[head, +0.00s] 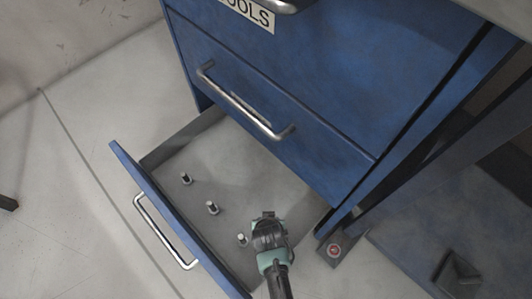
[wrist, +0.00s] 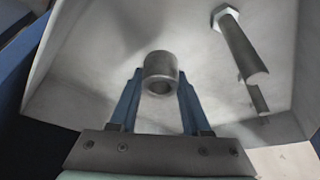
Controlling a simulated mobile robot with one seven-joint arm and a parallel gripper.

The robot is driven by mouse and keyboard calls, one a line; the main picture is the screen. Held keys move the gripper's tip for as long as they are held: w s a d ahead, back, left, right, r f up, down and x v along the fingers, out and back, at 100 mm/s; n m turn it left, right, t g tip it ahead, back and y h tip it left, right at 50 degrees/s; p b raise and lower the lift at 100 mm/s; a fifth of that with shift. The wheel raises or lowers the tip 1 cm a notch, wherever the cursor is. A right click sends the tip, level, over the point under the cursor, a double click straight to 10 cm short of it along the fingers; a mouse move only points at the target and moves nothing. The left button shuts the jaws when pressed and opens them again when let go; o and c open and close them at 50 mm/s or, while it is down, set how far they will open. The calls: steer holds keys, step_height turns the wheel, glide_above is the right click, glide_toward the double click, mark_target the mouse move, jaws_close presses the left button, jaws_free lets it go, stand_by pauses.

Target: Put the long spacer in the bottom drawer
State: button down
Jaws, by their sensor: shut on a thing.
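The bottom drawer (head: 228,143) is pulled open in the head view, with a blue front and a grey interior. My gripper (head: 268,218) is over the right part of the drawer; its fingertips are hidden there. In the wrist view my gripper (wrist: 160,90) is shut on a hollow, grey metal cylinder, the spacer (wrist: 161,66), held between the two blue fingertips. Its length is hard to judge because it is seen nearly end-on. The drawer's pale floor (wrist: 110,50) lies behind it, and I cannot tell whether they touch.
Bolt-like metal posts stand in the drawer: one at the left (head: 186,178), one in the middle (head: 212,208), one beside my gripper (head: 242,239). A hex-headed bolt (wrist: 238,45) shows in the wrist view. A closed drawer with a bar handle (head: 245,105) is above. A red-button box (head: 334,250) sits right.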

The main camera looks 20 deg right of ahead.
step_height(320, 180, down, 5)
steer(key=b, duration=0.3)
steer(key=shift+r, duration=0.15)
steer(key=shift+w+r, duration=0.1)
steer(key=c, duration=0.8)
jaws_free()
steer(key=shift+f, duration=0.25)
steer(key=o, duration=0.4)
steer(key=shift+o, duration=0.2)
